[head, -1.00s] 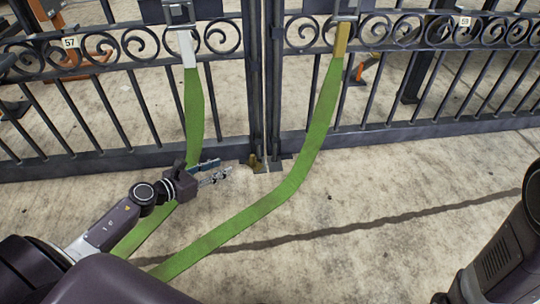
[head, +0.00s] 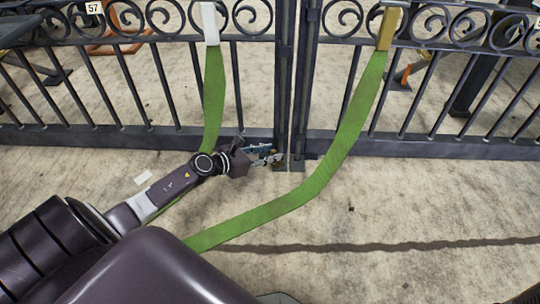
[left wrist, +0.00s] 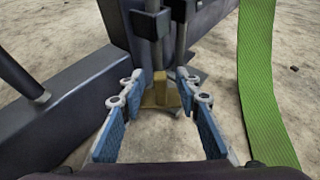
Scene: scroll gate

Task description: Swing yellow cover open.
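A small yellow cover (left wrist: 160,88) stands upright at the foot of the gate, by the vertical rods where the two leaves meet. My left gripper (left wrist: 160,104) is open and empty, its blue-padded fingers to either side of the cover in the left wrist view. I cannot tell whether they touch it. In the head view my left gripper (head: 266,156) is low at the bottom of the gate's centre and seems to hide the cover. The dark metal gate (head: 240,138) is shut. My right gripper is not in view.
A green strap (head: 318,185) hangs from a gold bracket (head: 388,28) and runs across the ground, right of my left gripper. Another green strap (head: 214,95) hangs from a white bracket (head: 210,24). Bare concrete lies open at the right.

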